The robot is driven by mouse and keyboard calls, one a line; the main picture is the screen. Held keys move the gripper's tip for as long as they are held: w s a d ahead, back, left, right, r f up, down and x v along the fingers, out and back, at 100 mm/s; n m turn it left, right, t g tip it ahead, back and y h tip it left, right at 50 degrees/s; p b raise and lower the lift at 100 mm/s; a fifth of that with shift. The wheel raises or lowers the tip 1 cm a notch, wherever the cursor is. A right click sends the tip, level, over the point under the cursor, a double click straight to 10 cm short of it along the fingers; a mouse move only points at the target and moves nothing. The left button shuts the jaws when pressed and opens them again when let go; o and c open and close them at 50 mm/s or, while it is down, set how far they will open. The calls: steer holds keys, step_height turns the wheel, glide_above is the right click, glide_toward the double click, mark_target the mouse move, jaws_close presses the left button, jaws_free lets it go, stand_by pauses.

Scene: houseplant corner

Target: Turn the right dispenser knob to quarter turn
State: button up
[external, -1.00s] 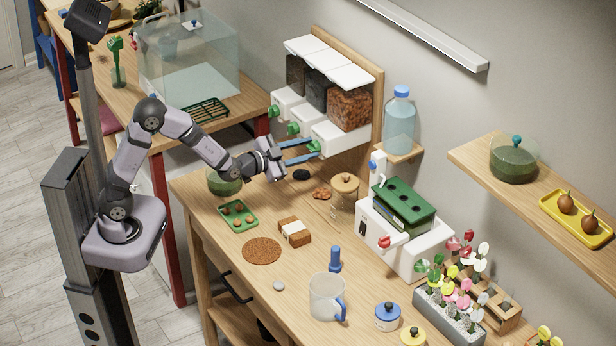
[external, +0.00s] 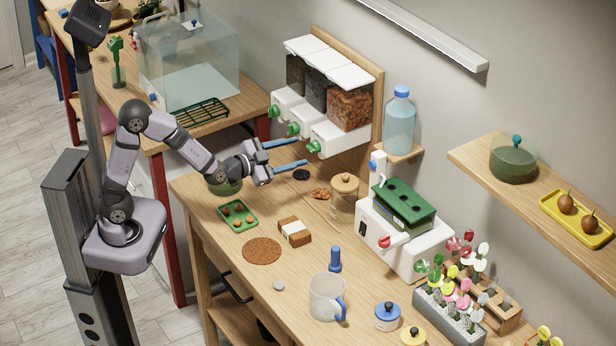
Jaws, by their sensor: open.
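The dispenser (external: 343,138) is on the wooden back panel, with three white-lidded bins side by side. The right bin (external: 350,108) holds reddish-brown chunks. Its green right knob (external: 314,146) sticks out from the white front; its exact turn angle is too small to tell. My gripper (external: 302,152) is open and empty, its two blue fingers spread wide. The fingertips are just left of and below the right knob in the picture, apart from it.
The middle knob (external: 293,129) and left knob (external: 274,111) are close by on the left. A black oval item (external: 301,175) lies on the bench below my fingers. A water bottle (external: 399,122) stands on a small shelf to the right.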

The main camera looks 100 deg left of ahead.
steer(key=shift+v, duration=1.5)
steer(key=d+f+m+g+h+p, duration=0.1)
steer(key=d+f+h, duration=0.4)
steer(key=d, duration=0.4)
steer(key=d+f+m+g+h+p, duration=0.15)
steer(key=d+f+h, duration=0.3)
steer(key=d, duration=0.45)
steer(key=s+d+f+g+h+p, duration=0.1)
steer(key=s+d+g, duration=0.3)
steer(key=s, duration=0.6)
steer(key=s+d+f+g+h+p, duration=0.1)
steer(key=s+d+f+g, duration=0.2)
steer(key=s, duration=0.7)
steer(key=d+g, duration=0.2)
steer(key=d, duration=0.2)
